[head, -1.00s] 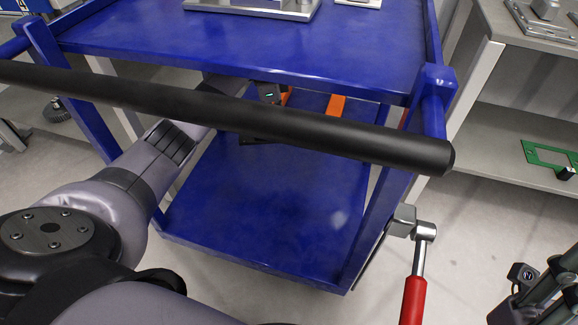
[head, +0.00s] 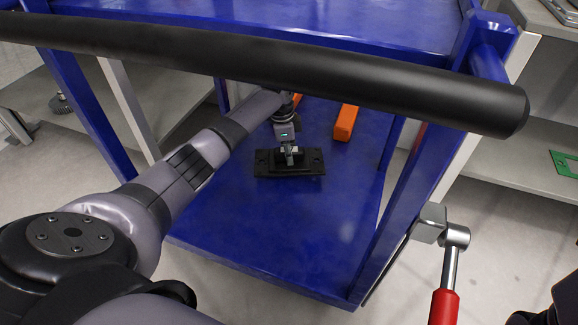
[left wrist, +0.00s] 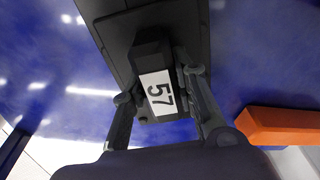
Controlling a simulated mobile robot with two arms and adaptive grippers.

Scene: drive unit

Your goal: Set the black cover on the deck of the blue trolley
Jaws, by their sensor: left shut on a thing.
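The black cover (head: 262,165) is a flat dark plate with a raised block in its middle. My left gripper (head: 290,150) reaches in under the black handle bar and is shut on that block. In the left wrist view the two fingers (left wrist: 160,110) grip the sides of the block, which bears a white "57" label, and the plate of the cover (left wrist: 115,38) lies beyond. The cover is over the lower blue deck of the trolley (head: 265,235), roughly level; I cannot tell whether it touches the deck. A dark part of my right arm shows at the lower right corner; its fingers cannot be made out.
The thick black handle bar (head: 250,65) crosses above my left arm. An orange block (head: 345,122) lies on the deck behind and right of the cover. Blue posts (head: 415,190) flank the deck. The near deck is clear. A red-handled tool (head: 445,300) stands outside at right.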

